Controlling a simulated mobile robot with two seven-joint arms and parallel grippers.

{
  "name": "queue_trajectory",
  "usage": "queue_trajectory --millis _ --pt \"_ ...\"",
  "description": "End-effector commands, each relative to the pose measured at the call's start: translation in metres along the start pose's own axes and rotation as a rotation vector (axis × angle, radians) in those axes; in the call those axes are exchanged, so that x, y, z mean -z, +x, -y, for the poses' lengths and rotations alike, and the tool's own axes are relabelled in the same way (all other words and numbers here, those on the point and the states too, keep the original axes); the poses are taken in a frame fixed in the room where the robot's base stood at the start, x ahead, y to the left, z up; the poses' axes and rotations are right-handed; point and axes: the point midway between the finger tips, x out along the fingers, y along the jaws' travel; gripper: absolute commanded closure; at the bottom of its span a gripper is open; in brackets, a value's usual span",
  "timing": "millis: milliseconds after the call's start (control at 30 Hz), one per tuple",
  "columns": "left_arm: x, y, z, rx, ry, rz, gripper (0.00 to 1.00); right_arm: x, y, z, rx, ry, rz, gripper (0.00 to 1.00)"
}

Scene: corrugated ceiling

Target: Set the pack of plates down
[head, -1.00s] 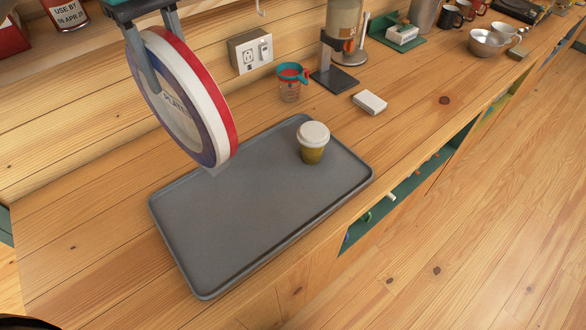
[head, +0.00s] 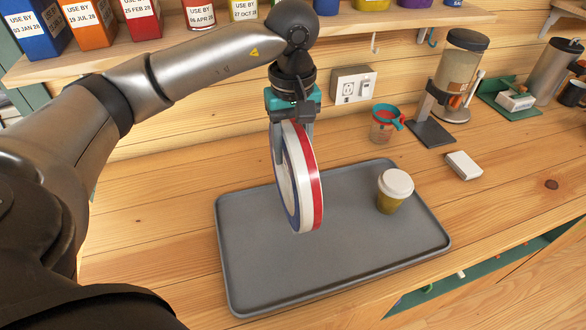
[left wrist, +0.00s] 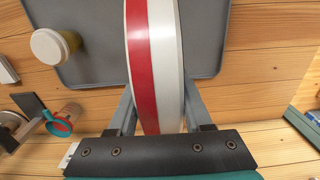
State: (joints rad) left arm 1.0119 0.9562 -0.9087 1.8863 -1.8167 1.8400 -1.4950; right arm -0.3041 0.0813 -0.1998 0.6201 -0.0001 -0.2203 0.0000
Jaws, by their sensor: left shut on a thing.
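The pack of plates (head: 301,190) is a round disc with red, white and blue bands. My left gripper (head: 293,135) is shut on its upper edge and holds it upright on edge over the grey tray (head: 250,262). In the left wrist view the pack (left wrist: 153,60) sits between the two fingers of the left gripper (left wrist: 155,115), with the tray (left wrist: 95,60) beyond it. I cannot tell whether its lower edge touches the tray. My right gripper is not in view.
A lidded cup (head: 394,190) stands on the tray's right part. A measuring cup (head: 383,124), a dispenser (head: 455,80) and a small white box (head: 464,165) stand behind and to the right. A shelf with dated boxes (head: 90,22) runs above. The tray's front left is bare.

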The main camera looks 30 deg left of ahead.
Motion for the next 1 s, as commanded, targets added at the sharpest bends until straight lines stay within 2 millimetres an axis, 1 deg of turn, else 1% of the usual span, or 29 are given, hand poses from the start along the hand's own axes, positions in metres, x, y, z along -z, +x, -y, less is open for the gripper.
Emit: queue_trajectory --millis 67,267,500,767,900,933,1000 --pt "0.0 0.008 0.0 -0.002 -0.001 0.0 1.0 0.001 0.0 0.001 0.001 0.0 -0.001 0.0" --pt "0.0 0.02 0.0 -0.001 -0.001 -0.001 1.0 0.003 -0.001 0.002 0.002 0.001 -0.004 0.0" --pt "0.0 0.053 0.0 -0.001 -0.002 0.0 1.0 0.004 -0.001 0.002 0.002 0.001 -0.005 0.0" --pt "0.001 0.056 -0.001 -0.003 -0.001 -0.002 1.0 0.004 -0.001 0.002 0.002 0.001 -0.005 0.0" --pt "0.001 0.06 -0.001 -0.003 -0.001 -0.002 1.0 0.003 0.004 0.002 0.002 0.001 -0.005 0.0" --pt "0.0 0.06 0.0 0.0 -0.001 -0.001 0.48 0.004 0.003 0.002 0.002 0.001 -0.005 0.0" --pt "0.0 0.059 0.0 0.0 -0.001 -0.001 0.4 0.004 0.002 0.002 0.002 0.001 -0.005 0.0"
